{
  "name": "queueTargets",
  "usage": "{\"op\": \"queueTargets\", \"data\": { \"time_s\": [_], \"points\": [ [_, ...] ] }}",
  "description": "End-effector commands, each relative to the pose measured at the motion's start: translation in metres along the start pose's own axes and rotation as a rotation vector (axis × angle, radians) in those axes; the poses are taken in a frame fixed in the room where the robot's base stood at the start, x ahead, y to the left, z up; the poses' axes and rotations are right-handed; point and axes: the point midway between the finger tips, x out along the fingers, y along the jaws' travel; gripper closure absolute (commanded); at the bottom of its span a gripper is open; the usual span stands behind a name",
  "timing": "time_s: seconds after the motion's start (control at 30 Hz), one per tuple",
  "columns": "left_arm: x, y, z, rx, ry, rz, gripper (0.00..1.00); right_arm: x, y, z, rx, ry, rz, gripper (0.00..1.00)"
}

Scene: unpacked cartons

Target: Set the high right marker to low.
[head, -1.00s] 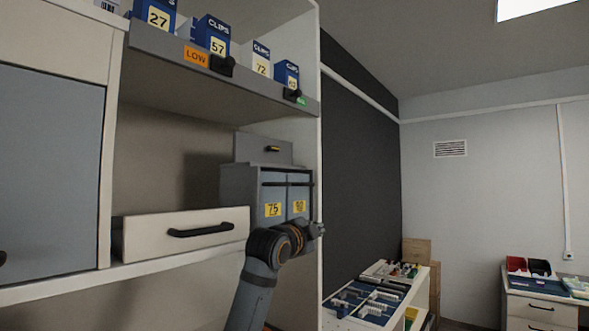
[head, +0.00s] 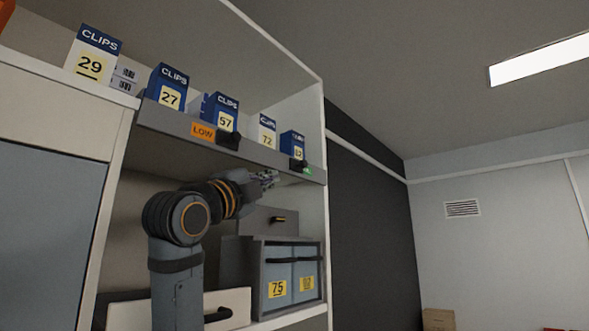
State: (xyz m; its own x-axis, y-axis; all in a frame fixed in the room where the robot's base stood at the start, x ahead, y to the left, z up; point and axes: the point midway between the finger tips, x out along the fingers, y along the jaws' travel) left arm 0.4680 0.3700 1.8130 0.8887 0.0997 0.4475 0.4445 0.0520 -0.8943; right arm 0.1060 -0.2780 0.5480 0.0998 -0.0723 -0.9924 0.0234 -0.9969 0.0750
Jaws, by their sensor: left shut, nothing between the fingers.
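The right marker (head: 298,165) sits on the front edge of the high shelf, near its right end. It has a black slide, and a small green patch shows at its right. The left marker (head: 228,139) on the same edge has its black slide to the right of an orange LOW label (head: 203,131). My left gripper (head: 269,179) is shut and empty, just below the shelf edge, to the left of and slightly below the right marker, apart from it. My right gripper is out of view.
Several blue and white CLIPS boxes (head: 168,88) stand on the high shelf. Below are a grey cabinet with drawers (head: 278,289) and an open white drawer (head: 128,314). A white side panel (head: 324,160) bounds the shelf at right.

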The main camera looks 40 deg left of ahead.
Motion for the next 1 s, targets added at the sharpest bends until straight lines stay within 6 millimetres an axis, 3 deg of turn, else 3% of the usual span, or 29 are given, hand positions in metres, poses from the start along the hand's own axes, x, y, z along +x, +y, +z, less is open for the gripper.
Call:
{"op": "queueTargets", "data": {
  "time_s": [0.17,0.6,0.8,1.0],
  "points": [
    [0.022,-0.004,0.0,-0.002,0.0,0.003,1.0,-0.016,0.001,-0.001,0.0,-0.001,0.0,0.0],
    [0.115,-0.006,0.0,-0.003,0.0,0.004,1.0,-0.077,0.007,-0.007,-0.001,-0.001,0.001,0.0],
    [0.136,-0.002,0.0,-0.001,0.0,0.002,1.0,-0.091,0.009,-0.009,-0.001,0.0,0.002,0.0],
    [0.14,0.001,0.0,-0.001,0.0,0.001,1.0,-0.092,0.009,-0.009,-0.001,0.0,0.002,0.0]
  ]
}}
